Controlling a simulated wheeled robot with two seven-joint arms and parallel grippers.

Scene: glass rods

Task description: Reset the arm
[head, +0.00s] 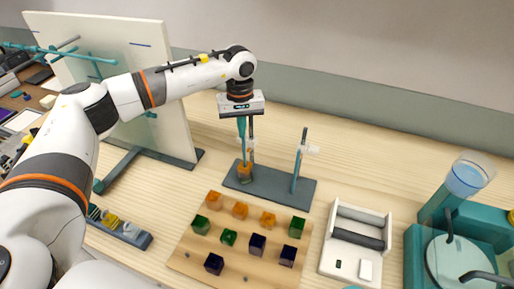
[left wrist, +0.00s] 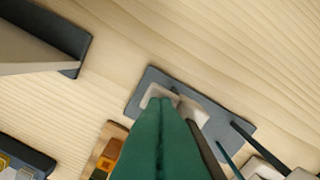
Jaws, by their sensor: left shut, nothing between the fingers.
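My left arm reaches in from the left in the head view and bends down at the wrist. My left gripper (head: 243,160) points down with its long teal fingers shut and empty. It is over the left part of a dark grey stand base (head: 275,190), close to an orange piece (head: 247,173); I cannot tell whether they touch. In the left wrist view the green shut fingers (left wrist: 162,105) cover the middle and hide part of the stand base (left wrist: 150,84). My right gripper is out of view.
A wooden board (head: 200,262) with orange, green and dark purple blocks lies in front. A post with a white clamp (head: 310,149) rises at the right of the base. A white holder (head: 340,262) and teal apparatus (head: 420,240) stand right. A large white panel (head: 165,100) stands behind my arm.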

